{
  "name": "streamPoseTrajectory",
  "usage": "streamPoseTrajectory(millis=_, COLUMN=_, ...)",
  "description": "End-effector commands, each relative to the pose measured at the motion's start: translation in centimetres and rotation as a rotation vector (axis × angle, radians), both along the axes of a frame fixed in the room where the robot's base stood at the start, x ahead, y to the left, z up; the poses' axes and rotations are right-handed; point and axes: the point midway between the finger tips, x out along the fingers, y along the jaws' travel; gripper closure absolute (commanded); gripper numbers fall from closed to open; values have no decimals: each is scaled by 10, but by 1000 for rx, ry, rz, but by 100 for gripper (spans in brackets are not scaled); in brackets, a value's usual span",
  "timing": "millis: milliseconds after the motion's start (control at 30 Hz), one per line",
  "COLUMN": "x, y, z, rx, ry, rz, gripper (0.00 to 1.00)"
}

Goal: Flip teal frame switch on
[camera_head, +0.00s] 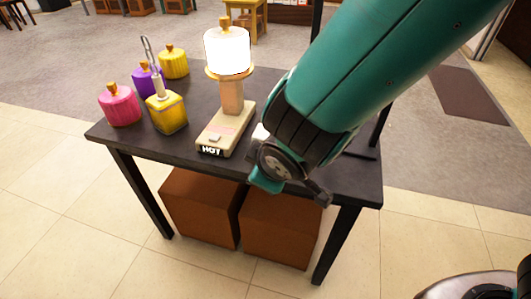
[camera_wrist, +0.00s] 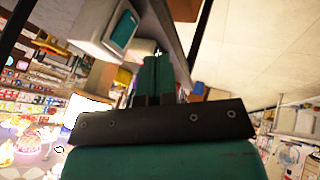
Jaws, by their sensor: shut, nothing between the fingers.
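A pale box with a teal-framed switch (camera_wrist: 124,30) shows at the upper left of the wrist view, on the dark table. I cannot tell whether the switch is on or off. In the head view my arm hides that part of the table, and only a small pale edge (camera_head: 261,132) shows beside the arm. My gripper (camera_wrist: 158,58) is shut and empty, its teal fingers together, pointing up the wrist picture just right of and below the switch, apart from it as far as I can see.
A lit lamp-like device marked HOT (camera_head: 227,128) stands on the dark table (camera_head: 185,154) left of my arm. Pink (camera_head: 120,104), purple (camera_head: 147,80) and yellow (camera_head: 167,113) containers stand at the table's left. Brown boxes (camera_head: 200,207) sit underneath. A dark pole rises behind my arm.

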Motion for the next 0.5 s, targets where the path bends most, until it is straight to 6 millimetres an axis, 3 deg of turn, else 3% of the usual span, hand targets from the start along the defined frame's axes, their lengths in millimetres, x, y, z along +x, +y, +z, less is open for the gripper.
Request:
streamPoseTrajectory(millis=333, x=40, y=13, z=-63, rx=-2, ry=2, rz=-2, gripper=100)
streamPoseTrajectory(millis=500, x=64, y=3, z=-62, rx=2, ry=0, rz=-5, gripper=100)
